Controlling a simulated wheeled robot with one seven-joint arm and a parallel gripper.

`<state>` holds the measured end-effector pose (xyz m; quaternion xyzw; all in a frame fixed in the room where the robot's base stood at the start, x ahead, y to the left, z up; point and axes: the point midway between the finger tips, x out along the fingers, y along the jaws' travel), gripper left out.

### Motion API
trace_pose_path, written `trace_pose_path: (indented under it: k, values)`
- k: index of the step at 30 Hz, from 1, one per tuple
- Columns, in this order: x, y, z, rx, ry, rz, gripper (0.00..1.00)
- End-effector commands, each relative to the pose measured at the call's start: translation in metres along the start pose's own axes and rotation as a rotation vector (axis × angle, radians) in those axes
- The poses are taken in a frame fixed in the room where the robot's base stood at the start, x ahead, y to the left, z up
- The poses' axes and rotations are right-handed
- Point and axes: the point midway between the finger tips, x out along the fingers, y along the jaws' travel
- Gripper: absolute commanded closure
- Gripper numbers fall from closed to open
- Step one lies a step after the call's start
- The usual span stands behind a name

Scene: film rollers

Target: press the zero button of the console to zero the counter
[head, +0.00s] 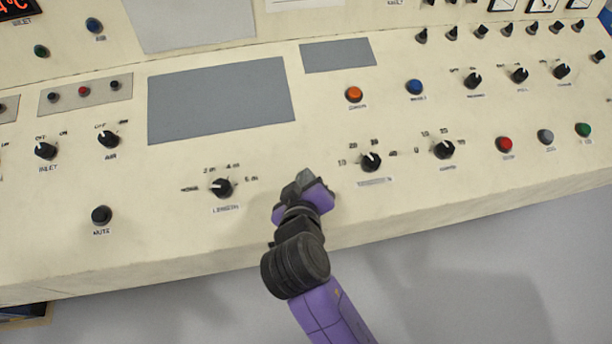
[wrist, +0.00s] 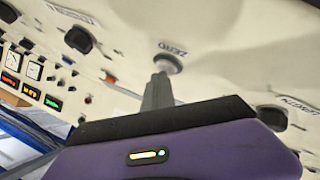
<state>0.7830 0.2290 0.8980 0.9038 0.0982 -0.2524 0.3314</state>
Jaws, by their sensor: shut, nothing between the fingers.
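The cream console (head: 240,235) fills most of the head view. In the wrist view the zero button (wrist: 172,65) is a pale round button beside a label reading ZERO. My gripper (head: 303,178) is shut and empty, low over the console's front part. In the wrist view its closed fingertips (wrist: 160,80) overlap the near edge of the zero button; I cannot tell whether they touch it. In the head view my gripper hides the button. The counter cannot be made out with certainty.
A black length knob (head: 221,188) lies left of my gripper and another black knob (head: 371,161) lies right. Orange (head: 354,94), blue (head: 414,87) and red (head: 504,144) buttons are farther off. Grey flat panels (head: 220,100) lie behind. The console's front edge is near my arm.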

Motion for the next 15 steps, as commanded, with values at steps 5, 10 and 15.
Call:
trace_pose_path:
  k: [5, 10, 15]
  values:
    - [0.001, -0.0006, 0.0012, 0.0, -0.002, 0.0, 1.0]
    - [0.0009, -0.0006, 0.0014, -0.001, -0.003, 0.0, 1.0]
    - [-0.0024, 0.002, -0.001, -0.001, -0.003, -0.001, 1.0]
